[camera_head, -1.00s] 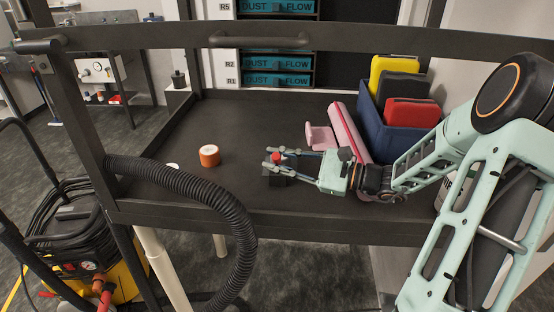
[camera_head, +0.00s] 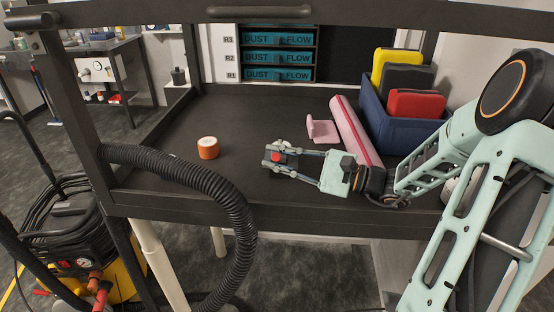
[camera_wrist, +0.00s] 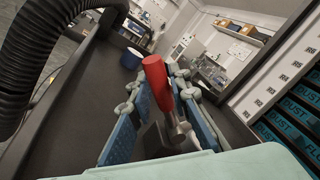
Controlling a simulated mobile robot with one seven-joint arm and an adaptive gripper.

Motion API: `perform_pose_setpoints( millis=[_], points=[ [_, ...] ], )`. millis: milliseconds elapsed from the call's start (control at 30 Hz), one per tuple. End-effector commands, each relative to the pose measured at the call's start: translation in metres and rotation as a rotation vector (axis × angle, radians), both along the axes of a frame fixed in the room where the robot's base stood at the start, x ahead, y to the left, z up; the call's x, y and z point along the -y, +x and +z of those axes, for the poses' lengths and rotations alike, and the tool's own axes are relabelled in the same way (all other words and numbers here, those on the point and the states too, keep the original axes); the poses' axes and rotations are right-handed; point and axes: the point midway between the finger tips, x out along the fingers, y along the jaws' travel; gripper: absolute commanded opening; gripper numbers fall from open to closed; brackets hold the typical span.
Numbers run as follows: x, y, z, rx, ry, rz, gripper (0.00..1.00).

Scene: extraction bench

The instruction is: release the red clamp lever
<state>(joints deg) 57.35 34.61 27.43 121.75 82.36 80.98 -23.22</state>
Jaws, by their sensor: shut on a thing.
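The red clamp lever (camera_wrist: 155,82) stands between my fingers in the wrist view, with a metal pin and a dark bracket near its lower end. In the head view its red top (camera_head: 280,157) shows at the fingertips, on a small dark block on the bench. My gripper (camera_head: 279,158) reaches in from the right, low over the bench, with one finger on either side of the lever. It is shut on the lever. The fingers hide part of the dark block, and the exact contact points are hard to see.
An orange roll (camera_head: 207,148) stands left on the dark bench (camera_head: 240,115). A pink stand (camera_head: 322,130), a pink roll (camera_head: 355,132) and a blue bin (camera_head: 405,131) with cases lie behind my gripper.

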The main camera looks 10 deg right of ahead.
Motion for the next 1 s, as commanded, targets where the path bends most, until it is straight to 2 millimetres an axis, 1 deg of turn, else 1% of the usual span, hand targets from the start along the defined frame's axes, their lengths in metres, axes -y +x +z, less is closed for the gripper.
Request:
perform_pose_setpoints(
  millis=[200, 233, 367, 633, 733, 867, 1000],
  points=[
    [0.001, 0.000, -0.001, -0.004, -0.001, -0.002, 0.00],
    [0.001, 0.000, -0.001, -0.004, -0.001, -0.002, 0.21],
    [0.001, 0.000, 0.000, -0.004, -0.001, -0.002, 0.35],
    [0.000, 0.000, 0.000, -0.003, -0.001, -0.001, 0.36],
    [0.000, 0.000, 0.004, -0.002, -0.001, -0.001, 0.36],
    [0.001, 0.000, 0.018, 0.000, -0.003, 0.000, 0.36],
    [0.001, 0.000, 0.042, 0.002, -0.005, -0.001, 0.36]
  ],
)
